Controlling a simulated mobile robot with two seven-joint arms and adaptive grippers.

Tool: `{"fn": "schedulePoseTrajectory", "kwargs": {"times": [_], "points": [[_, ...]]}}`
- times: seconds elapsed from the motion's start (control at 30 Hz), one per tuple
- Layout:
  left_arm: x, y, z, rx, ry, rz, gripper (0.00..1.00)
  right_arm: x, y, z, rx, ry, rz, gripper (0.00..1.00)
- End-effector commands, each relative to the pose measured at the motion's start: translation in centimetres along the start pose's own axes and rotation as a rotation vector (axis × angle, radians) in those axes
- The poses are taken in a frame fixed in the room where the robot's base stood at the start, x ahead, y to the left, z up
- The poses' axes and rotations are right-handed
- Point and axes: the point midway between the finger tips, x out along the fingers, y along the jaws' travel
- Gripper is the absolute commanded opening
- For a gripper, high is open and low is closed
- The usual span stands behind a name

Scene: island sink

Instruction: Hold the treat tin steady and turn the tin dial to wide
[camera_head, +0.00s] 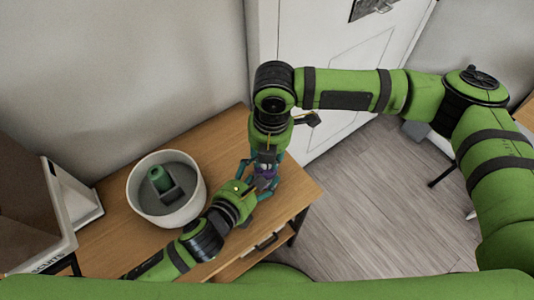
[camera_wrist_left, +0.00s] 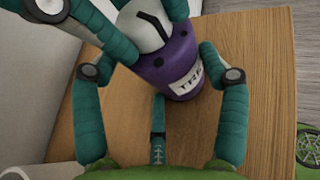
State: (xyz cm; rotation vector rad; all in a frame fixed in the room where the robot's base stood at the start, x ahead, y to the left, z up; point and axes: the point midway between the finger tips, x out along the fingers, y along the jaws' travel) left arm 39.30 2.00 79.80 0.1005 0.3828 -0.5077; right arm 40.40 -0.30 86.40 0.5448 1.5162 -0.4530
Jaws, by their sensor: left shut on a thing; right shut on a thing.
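The purple treat tin (camera_wrist_left: 178,68), with a white label partly reading "TRE", stands on the wooden table; only a little of it shows in the head view (camera_head: 265,183). My left gripper (camera_head: 257,184) is shut on the tin's body, with one finger on each side in the left wrist view (camera_wrist_left: 165,95). On top of the tin is the pale dial (camera_wrist_left: 142,32) with a dark mark. My right gripper (camera_head: 266,164) comes from above and is shut on the dial, its teal fingers (camera_wrist_left: 135,22) around it. The dial's setting cannot be read.
A white round bowl (camera_head: 137,205) with a green cylinder (camera_head: 160,179) and a grey block inside stands left of the tin. A box lettered "BISCUITS" (camera_head: 35,225) is at the far left.

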Motion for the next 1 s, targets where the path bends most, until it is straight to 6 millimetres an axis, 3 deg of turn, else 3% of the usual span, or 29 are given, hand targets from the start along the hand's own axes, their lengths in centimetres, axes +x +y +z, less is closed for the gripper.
{"fn": "schedulePoseTrajectory", "kwargs": {"times": [0.03,0.43,1.0], "points": [[-0.01,0.13,-0.66,0.004,0.015,0.005,0.37,0.2,-0.17,0.0,0.039,0.001,-0.005,0.0],[-0.01,0.14,-0.67,0.005,0.015,0.005,0.37,0.18,-0.19,0.02,0.283,-0.001,-0.001,0.0],[0.0,0.17,-0.67,0.004,0.015,0.006,0.37,0.17,-0.18,0.06,0.351,-0.002,0.001,0.0]]}}
